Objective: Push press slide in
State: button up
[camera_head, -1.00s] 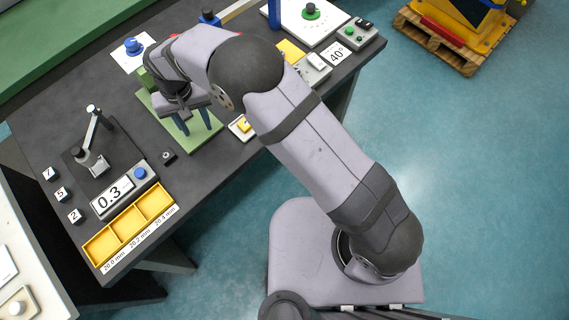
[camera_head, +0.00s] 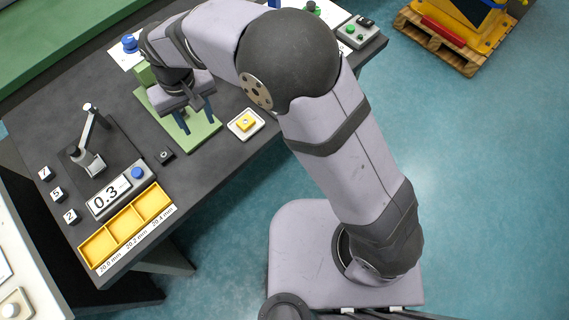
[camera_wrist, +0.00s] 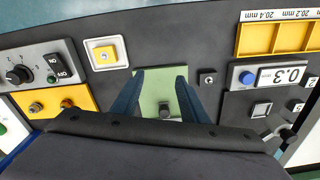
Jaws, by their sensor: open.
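A green base plate (camera_head: 200,136) lies on the dark bench, with a green block (camera_head: 144,74) at its far end, partly hidden by my wrist. The press slide cannot be clearly told apart in the head view. My gripper (camera_head: 196,117) points down over the plate, its two blue fingers apart and nothing seen between them. In the wrist view the fingers (camera_wrist: 160,76) stand open on either side of the green plate (camera_wrist: 158,88). A small dark knob (camera_wrist: 165,108) shows between them, close to the gripper body. Whether any finger touches the plate is unclear.
A white tray (camera_head: 259,129) with a yellow block (camera_head: 245,122) lies right of the plate. A small dark button box (camera_head: 165,155), the 0.3 display (camera_head: 106,199), a jointed stand (camera_head: 92,135) and a yellow sectioned tray (camera_head: 125,224) lie left.

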jog(key=s+d+f+n, duration=0.1)
jog(key=s+d+f, duration=0.1)
jog(key=s+d+f+h, duration=0.1)
jog(key=d, duration=0.2)
jog(key=s+d+f+n+g, duration=0.1)
jog(key=s+d+f, duration=0.1)
jog(key=shift+s+d+f+n, duration=0.2)
jog(key=shift+s+f+n, duration=0.1)
jog(key=s+d+m, duration=0.1)
jog(key=s+d, duration=0.3)
jog(key=d, duration=0.9)
jog(key=shift+s+d+r+g+h, duration=0.15)
jog(key=shift+d+r+g+h, duration=0.15)
jog(key=shift+d+r+g, duration=0.1)
jog(key=w+d+r+m, duration=0.1)
jog(key=d+r+m, duration=0.1)
jog(key=d+m, duration=0.2)
jog(key=d+r+m+t+y, duration=0.1)
jog(key=d+r+m, duration=0.2)
jog(key=d, duration=0.8)
jog(key=shift+w+r+m+t, duration=0.2)
jog(key=shift+w+m+t, duration=0.1)
jog(key=shift+w+m, duration=0.1)
